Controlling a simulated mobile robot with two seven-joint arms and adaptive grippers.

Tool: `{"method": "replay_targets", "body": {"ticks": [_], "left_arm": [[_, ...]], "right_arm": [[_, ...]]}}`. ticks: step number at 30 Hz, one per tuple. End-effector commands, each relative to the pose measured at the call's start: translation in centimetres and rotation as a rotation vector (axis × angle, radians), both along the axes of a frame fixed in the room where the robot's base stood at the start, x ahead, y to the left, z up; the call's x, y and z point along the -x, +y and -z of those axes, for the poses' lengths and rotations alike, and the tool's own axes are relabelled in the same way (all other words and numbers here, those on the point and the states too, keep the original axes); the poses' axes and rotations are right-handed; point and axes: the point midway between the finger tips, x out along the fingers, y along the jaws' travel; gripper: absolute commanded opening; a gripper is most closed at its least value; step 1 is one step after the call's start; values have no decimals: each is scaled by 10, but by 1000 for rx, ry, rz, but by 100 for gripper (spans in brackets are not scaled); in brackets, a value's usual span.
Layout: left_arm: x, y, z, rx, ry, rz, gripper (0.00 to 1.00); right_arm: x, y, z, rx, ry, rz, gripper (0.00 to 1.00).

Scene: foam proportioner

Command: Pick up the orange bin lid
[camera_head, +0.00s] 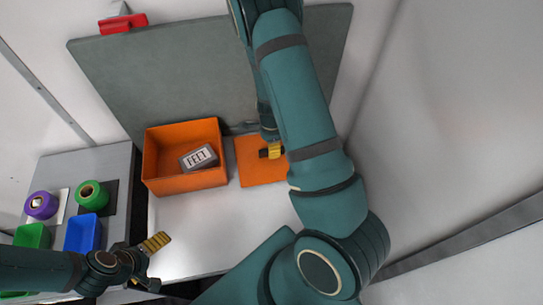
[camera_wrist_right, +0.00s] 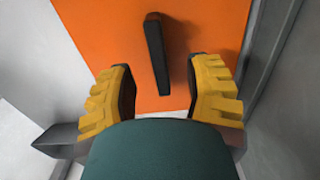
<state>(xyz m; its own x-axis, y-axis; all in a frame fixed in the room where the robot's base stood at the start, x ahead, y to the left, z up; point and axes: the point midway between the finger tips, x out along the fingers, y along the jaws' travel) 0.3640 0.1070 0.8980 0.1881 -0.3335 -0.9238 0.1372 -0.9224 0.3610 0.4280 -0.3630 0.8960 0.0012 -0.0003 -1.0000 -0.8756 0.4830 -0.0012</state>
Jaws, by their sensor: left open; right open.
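The orange bin lid (camera_head: 257,174) lies flat on the white surface, to the right of the orange bin, partly hidden by my right arm. In the right wrist view the orange lid (camera_wrist_right: 110,40) fills the upper middle, with a dark bar-shaped handle (camera_wrist_right: 157,58) standing out from it. My right gripper (camera_wrist_right: 162,92) is open, with its yellow fingers on either side of the handle's near end and apart from it. In the head view my right gripper (camera_head: 271,152) is over the lid. My left gripper (camera_head: 152,262) is open and empty at the lower left.
The orange bin (camera_head: 185,186) holds a grey block labelled FELT (camera_head: 198,157). A grey panel (camera_head: 160,80) stands behind. At left are a purple roll (camera_head: 41,205), a green roll (camera_head: 91,195), a green bin (camera_head: 32,236) and a blue bin (camera_head: 82,234). White surface in front of the bin is clear.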

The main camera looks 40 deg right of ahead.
Motion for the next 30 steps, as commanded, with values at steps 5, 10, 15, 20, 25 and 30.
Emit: {"method": "replay_targets", "body": {"ticks": [5,10,15,20,25,30], "left_arm": [[0,0,5,-1,0,0,100],[0,0,7,-1,0,0,100],[0,0,6,-1,0,0,100],[0,0,6,-1,0,0,100],[0,0,6,-1,0,0,100],[0,0,6,-1,0,0,100]], "right_arm": [[2,0,28,0,2,0,50],[1,1,37,0,1,-1,50],[1,1,37,0,0,-1,50],[1,1,37,0,0,-1,11],[1,1,37,0,0,-1,0],[1,1,37,0,0,-1,0]]}}
